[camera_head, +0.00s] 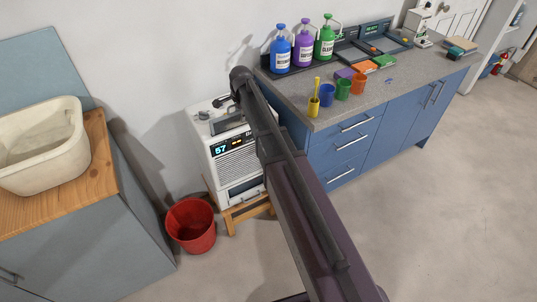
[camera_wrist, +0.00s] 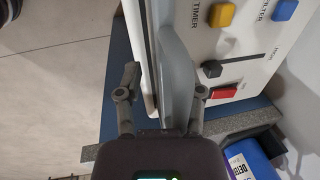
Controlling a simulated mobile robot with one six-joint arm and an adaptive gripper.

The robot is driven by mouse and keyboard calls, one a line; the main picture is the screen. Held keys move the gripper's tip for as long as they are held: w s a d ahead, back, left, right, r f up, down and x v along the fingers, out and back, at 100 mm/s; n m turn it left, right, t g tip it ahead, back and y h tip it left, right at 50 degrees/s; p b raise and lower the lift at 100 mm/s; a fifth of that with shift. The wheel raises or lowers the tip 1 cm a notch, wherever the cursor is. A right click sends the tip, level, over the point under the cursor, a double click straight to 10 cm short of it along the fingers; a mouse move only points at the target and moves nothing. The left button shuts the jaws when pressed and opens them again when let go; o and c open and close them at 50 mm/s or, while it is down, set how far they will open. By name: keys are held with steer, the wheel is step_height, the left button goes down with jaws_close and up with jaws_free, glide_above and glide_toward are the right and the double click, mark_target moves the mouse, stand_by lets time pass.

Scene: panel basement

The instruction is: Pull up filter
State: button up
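The white machine (camera_head: 230,155) with a lit "57" display stands on a wooden stool. In the wrist view its top panel (camera_wrist: 245,40) carries yellow and blue buttons, a black slider and a red switch, with TIMER and FILTER labels. A grey curved piece (camera_wrist: 176,75) runs along the panel's left edge; I cannot tell for certain that it is the filter. My gripper (camera_wrist: 164,78) is open, its fingers on either side of this piece and the white edge. Contact is unclear. In the head view my arm hides part of the machine.
A blue cabinet (camera_head: 345,150) with bottles, cups and trays on its worktop is close on the machine's right. A red bucket (camera_head: 191,226) stands on the floor at left. A grey cabinet (camera_head: 80,215) holds a cream basin (camera_head: 43,150). Floor at right is clear.

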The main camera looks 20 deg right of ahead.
steer(key=shift+f+b, duration=0.4)
steer(key=shift+f, duration=0.2)
step_height(320, 180, up, 14)
steer(key=s+p, duration=0.3)
steer(key=p, duration=1.1)
steer(key=s+d+f+n+g+b, duration=0.1)
steer(key=s+d+f+n+b, duration=0.1)
steer(key=s+n, duration=0.5)
steer(key=s+d+f+n+g+b, duration=0.1)
steer(key=s+f+n+b, duration=0.3)
steer(key=s, duration=1.2)
steer(key=shift+s+d+f+n+h+b, duration=0.35)
steer(key=shift+d+f+n, duration=0.15)
steer(key=shift+n, duration=1)
steer(key=w+a+r+m+t+p, duration=0.1)
steer(key=w+r+m+p, duration=0.5)
steer(key=w, duration=0.6)
steer(key=w+a+r+m+t+p, duration=0.1)
steer(key=w+r+m+p, duration=0.5)
steer(key=w, duration=0.6)
steer(key=shift+a+r+m, duration=0.4)
steer(key=shift+a+m, duration=0.3)
steer(key=shift+m, duration=0.3)
steer(key=shift+f, duration=0.25)
